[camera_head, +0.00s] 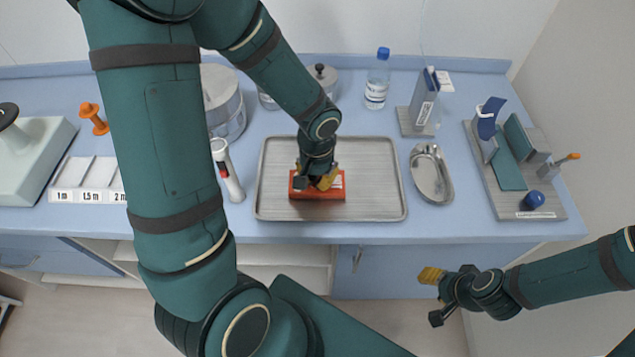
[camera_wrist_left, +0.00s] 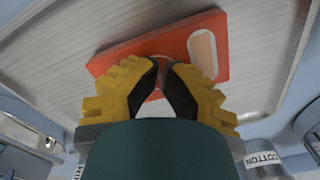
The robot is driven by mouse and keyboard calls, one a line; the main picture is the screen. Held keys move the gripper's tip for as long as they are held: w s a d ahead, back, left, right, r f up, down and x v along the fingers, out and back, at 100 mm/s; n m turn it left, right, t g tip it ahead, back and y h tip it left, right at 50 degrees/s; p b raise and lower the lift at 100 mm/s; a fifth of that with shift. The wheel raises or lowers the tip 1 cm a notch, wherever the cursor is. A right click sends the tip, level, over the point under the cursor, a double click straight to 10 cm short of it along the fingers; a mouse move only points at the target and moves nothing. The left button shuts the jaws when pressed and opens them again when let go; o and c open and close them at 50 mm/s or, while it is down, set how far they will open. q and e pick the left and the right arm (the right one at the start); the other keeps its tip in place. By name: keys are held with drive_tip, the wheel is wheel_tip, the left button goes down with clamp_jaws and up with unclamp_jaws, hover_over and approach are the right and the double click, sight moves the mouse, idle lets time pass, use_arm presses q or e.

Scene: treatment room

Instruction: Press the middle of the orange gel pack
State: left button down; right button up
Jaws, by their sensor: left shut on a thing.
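The orange gel pack (camera_head: 318,194) lies on the metal tray (camera_head: 375,175), left of the tray's middle. It is a flat orange block with a pale patch, which shows in the left wrist view on the pack (camera_wrist_left: 215,28). My left gripper (camera_head: 315,182) points down at the pack from above. In the left wrist view its yellow-and-black fingertips (camera_wrist_left: 160,80) are close together over the pack's near middle edge, shut on the pack. The fingers hide part of it. My right gripper (camera_head: 432,298) is open and empty in front of the counter, away from the tray.
A metal dish (camera_head: 431,174) stands right of the tray, with a bottle (camera_head: 377,80) behind. Metal canisters (camera_head: 224,100) stand behind left. The tray's right half is bare.

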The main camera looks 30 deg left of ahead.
sight(317, 181)
use_arm(q)
drive_tip(key=shift+s+f, duration=0.1)
drive_tip(key=shift+s, duration=0.05)
drive_tip(key=shift+r+p, duration=2.65)
drive_tip(key=shift+r, duration=0.95)
use_arm(e)
wheel_tip(317, 181, up, 5)
drive_tip(key=shift+r, duration=0.1)
use_arm(q)
drive_tip(key=shift+f, duration=0.1)
use_arm(e)
drive_tip(key=shift+w, duration=0.15)
